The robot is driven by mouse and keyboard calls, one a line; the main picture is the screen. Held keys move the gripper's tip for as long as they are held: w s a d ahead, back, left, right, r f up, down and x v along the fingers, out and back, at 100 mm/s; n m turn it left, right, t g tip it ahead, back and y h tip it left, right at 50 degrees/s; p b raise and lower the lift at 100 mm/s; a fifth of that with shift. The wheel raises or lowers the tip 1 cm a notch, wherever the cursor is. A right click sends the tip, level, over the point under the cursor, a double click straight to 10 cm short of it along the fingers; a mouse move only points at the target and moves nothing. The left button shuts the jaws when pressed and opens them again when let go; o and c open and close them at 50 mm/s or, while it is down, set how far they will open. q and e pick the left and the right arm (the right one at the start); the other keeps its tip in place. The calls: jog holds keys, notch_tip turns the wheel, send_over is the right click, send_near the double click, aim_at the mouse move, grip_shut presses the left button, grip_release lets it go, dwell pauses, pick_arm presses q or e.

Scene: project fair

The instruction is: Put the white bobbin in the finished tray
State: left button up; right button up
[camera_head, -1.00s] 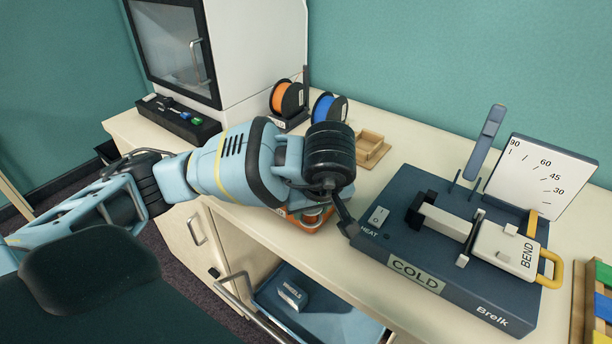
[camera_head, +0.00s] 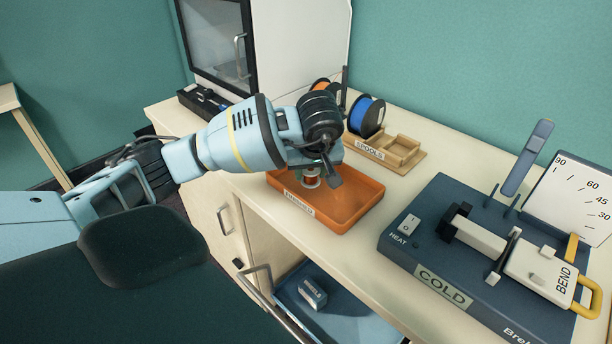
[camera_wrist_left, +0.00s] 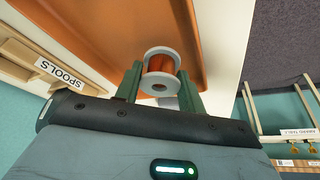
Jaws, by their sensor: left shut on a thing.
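My left gripper (camera_head: 312,172) is shut on the white bobbin (camera_head: 311,181), which has white flanges and a copper-coloured winding. In the left wrist view the bobbin (camera_wrist_left: 160,66) sits between the two green fingers of the gripper (camera_wrist_left: 160,88). The orange finished tray (camera_head: 345,213) lies on the bench with its label at the front left. The bobbin appears over the tray's left part; its exact height above the floor is unclear. The tray (camera_wrist_left: 130,22) also shows behind the bobbin in the left wrist view. My right gripper is not in view.
A wooden spools holder (camera_head: 400,158) stands behind the tray, beside a blue spool (camera_head: 366,116). The dark bending machine (camera_head: 440,240) stands to the right. An open drawer (camera_head: 345,310) is below the bench front. A white enclosure (camera_head: 300,50) stands at the back left.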

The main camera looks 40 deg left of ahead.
aim_at(306, 177)
pick_arm(q)
jog(key=shift+w+a+f, duration=0.1)
jog(key=shift+w+a, duration=0.15)
jog(key=shift+a, duration=0.25)
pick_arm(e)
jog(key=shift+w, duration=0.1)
pick_arm(q)
jog(key=shift+w+a, duration=0.15)
jog(key=shift+a, duration=0.25)
jog(key=f, duration=0.3)
jog(key=shift+w+a, duration=0.1)
jog(key=shift+a, duration=0.1)
jog(key=shift+f, duration=0.25)
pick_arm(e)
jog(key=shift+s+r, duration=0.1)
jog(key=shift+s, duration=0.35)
pick_arm(q)
jog(key=shift+f, duration=0.1)
